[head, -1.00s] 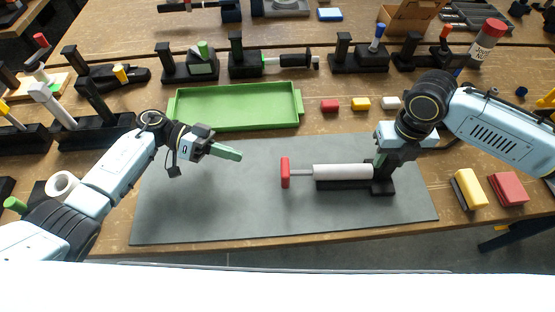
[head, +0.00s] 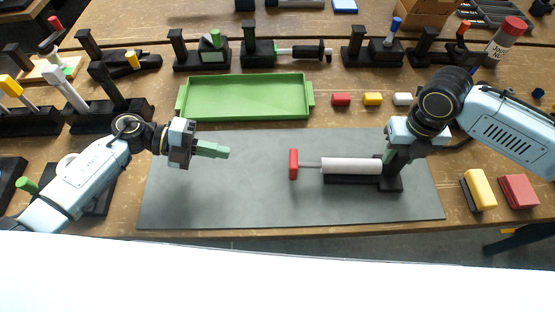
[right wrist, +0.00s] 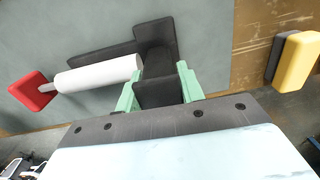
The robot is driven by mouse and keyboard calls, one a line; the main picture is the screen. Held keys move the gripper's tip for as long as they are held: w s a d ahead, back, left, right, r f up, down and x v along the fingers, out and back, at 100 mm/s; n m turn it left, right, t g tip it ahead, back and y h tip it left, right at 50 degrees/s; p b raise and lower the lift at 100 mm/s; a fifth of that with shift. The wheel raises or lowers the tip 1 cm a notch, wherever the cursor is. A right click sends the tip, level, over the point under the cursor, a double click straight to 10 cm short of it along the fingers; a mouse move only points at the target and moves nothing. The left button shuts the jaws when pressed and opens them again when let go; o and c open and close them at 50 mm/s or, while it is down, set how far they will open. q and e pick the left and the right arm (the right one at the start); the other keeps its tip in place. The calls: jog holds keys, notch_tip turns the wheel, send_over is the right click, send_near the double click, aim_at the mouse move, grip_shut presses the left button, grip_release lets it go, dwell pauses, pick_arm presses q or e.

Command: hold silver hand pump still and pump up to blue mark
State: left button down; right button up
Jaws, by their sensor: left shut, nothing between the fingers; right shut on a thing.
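The silver hand pump (head: 350,166) lies sideways on the grey mat (head: 250,200), its pale barrel on a black base (head: 350,181). Its red T-handle (head: 293,164) points left, with a short stretch of rod showing between handle and barrel. No blue mark can be made out on the rod. My right gripper (head: 393,160) is shut on the black block (right wrist: 158,75) at the pump's right end; the right wrist view shows the green fingers on either side of it. My left gripper (head: 224,152) is shut and empty above the mat, left of the red handle and apart from it.
A green tray (head: 245,117) lies behind the mat. The mat between left gripper and handle is clear.

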pick_arm(q)
jog(key=m, duration=0.1)
jog(key=s+m, duration=0.1)
jog(key=m, duration=0.1)
jog(key=shift+a, duration=0.15)
send_near(294, 164)
jog(key=d+f, duration=0.1)
jog(key=w+d+f, duration=0.1)
jog(key=f, duration=0.1)
jog(key=d+f, duration=0.2)
jog(key=shift+w+d+f, duration=0.1)
jog(key=shift+w+d, duration=0.05)
jog(key=shift+w, duration=0.25)
jog(key=shift+d, duration=0.4)
jog(key=d, duration=0.4)
jog(key=shift+w+d, duration=0.1)
jog(key=shift+d, duration=0.3)
jog(key=shift+a, duration=0.1)
